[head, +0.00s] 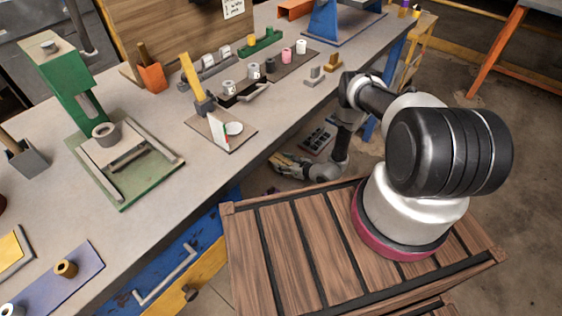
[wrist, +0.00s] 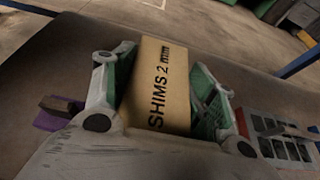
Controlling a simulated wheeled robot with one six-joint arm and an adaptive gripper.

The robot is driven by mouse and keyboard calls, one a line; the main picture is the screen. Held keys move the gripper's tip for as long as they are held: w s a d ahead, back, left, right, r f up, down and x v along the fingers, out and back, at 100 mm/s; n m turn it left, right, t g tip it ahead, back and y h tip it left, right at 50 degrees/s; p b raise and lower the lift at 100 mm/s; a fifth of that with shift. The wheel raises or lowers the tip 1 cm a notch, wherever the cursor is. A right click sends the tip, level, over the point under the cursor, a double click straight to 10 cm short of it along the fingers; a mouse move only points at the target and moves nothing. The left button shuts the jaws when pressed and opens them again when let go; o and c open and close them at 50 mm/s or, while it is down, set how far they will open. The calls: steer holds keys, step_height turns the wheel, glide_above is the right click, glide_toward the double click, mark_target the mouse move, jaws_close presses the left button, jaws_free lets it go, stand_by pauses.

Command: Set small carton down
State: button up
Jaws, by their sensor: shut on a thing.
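The small carton (wrist: 165,85) is a tan box printed "SHIMS 2 mm". In the wrist view it stands between the two fingers of my gripper (wrist: 165,100), which press on its left and right sides. The carton's lower end is hidden behind my gripper's body. In the head view my gripper (head: 283,162) is low beside the workbench's right edge, just past the wooden slatted top. The carton is too small there to make out clearly. I cannot tell whether the carton touches a surface beneath it.
A grey tray with dark compartments (head: 318,139) lies close by; it shows right of my gripper in the wrist view (wrist: 285,145). A purple object (wrist: 52,117) is at left. The workbench (head: 205,165) carries a green press (head: 65,80) and several small parts.

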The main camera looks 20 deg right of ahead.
steer(key=shift+f, duration=3.15)
steer(key=o, duration=1.5)
steer(key=shift+s+d, duration=0.1)
